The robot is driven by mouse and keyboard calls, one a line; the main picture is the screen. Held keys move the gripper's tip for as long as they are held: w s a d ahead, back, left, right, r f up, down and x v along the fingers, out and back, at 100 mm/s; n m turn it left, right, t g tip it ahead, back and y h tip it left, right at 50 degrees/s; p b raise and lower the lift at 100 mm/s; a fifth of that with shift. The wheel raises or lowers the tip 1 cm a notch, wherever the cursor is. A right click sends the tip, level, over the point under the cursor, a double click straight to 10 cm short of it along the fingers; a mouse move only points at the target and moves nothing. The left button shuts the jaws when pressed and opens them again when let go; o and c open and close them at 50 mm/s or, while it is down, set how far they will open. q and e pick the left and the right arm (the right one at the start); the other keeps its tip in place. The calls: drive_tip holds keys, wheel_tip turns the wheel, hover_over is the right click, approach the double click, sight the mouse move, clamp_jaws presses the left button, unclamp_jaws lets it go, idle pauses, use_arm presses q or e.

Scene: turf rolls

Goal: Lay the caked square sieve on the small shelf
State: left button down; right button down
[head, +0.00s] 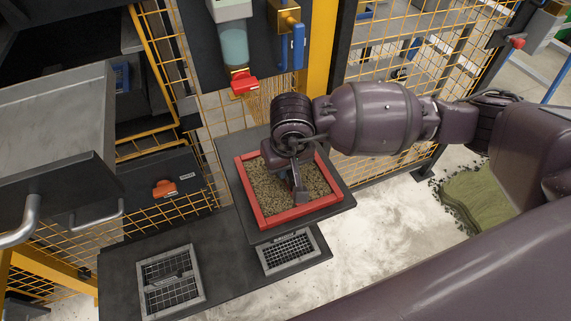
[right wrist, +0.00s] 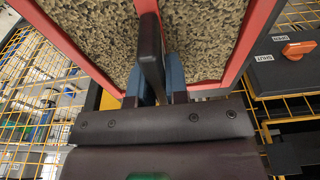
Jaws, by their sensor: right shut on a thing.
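The caked square sieve (head: 266,192) has a red frame and a crusty tan-brown fill. It is directly over the small dark shelf (head: 343,200), whose edges show around it in the head view. I cannot tell whether the sieve touches the shelf. My right gripper (head: 299,190) is shut on the sieve's dark bar handle, above the middle of the fill. In the right wrist view, the blue-grey fingers (right wrist: 160,80) clasp the bar, and the sieve (right wrist: 95,30) fills the top. My left gripper is not in view.
A lower dark bench (head: 120,268) carries a grey gridded frame (head: 170,278) and another (head: 290,250) partly under the shelf. Yellow mesh fencing stands behind. A dispenser with a red tap (head: 243,82) hangs above. A dark box with an orange latch (head: 165,188) is left. Turf (head: 480,200) lies right.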

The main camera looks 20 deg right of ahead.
drive_tip(key=shift+r, duration=0.1)
drive_tip(key=c, duration=1.1)
unclamp_jaws()
drive_tip(key=shift+r, duration=0.15)
drive_tip(key=r, duration=0.3)
drive_tip(key=s+r+p, duration=0.1)
drive_tip(key=r, duration=0.6)
drive_tip(key=shift+s+r, duration=0.45)
drive_tip(key=shift+r, duration=0.35)
